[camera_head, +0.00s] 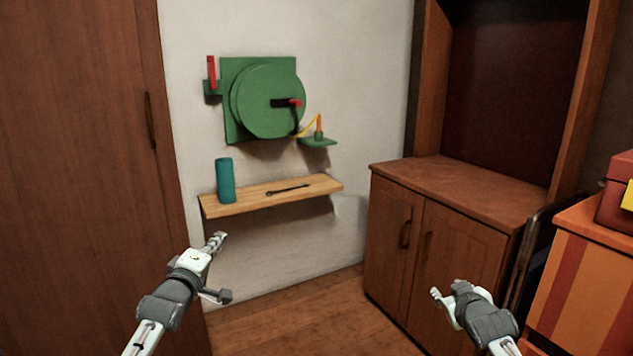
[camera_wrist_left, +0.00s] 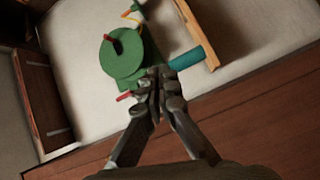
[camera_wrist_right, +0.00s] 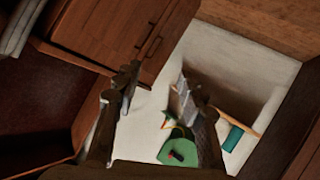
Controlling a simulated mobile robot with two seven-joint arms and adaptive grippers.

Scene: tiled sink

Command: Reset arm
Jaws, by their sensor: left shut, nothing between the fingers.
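My left gripper (camera_head: 219,240) is shut and empty, in the air in front of and below the wooden shelf. In the left wrist view its fingertips (camera_wrist_left: 159,76) are together. My right gripper (camera_head: 447,292) is in the air in front of the brown cabinet. In the right wrist view its two fingers (camera_wrist_right: 155,90) stand wide apart with nothing between them. Both grippers are apart from every object. The task names no other object.
A green wall device (camera_head: 268,100) with a red-tipped handle hangs above a wooden shelf (camera_head: 240,201). The shelf holds a teal cylinder (camera_head: 225,180) and a dark wrench-like tool (camera_head: 288,189). A brown cabinet (camera_head: 440,242) and striped orange unit (camera_head: 590,285) stand right. The floor between is clear.

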